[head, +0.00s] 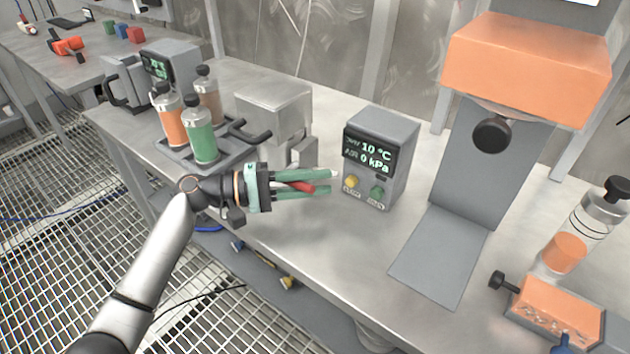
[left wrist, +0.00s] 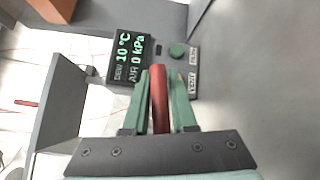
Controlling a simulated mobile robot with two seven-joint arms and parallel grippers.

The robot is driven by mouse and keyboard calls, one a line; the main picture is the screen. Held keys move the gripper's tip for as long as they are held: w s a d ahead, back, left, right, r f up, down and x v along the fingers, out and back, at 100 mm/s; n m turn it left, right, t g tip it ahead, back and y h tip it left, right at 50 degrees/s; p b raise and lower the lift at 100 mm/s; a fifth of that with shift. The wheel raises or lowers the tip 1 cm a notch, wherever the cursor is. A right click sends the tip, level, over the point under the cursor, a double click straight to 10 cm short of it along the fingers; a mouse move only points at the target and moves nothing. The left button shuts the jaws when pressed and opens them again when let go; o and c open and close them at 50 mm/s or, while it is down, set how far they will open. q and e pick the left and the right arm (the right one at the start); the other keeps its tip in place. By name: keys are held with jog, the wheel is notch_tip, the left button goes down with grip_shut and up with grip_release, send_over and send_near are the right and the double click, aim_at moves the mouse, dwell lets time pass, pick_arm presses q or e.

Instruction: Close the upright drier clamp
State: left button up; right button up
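My left gripper (head: 332,182) is in front of the grey display unit, above the front part of the steel bench. A red bar-like handle (head: 300,187) lies between its two green fingers. In the left wrist view the red handle (left wrist: 159,98) runs lengthwise between the fingers, close against both. What it joins to is hidden, so I cannot tell whether it belongs to the clamp. No clamp jaw shows clearly. A clear cylinder with orange filling (head: 566,250) and a black cap, possibly the drier, leans at the right. My right gripper is not in view.
The display unit (head: 380,155) reads 10 °C and 0 kPa; it also shows in the left wrist view (left wrist: 132,60). A tray of capped bottles (head: 200,140) and a metal box (head: 273,105) stand behind the gripper. An orange-headed stand (head: 525,68) is at right.

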pick_arm(q)
grip_shut()
dwell(1.0)
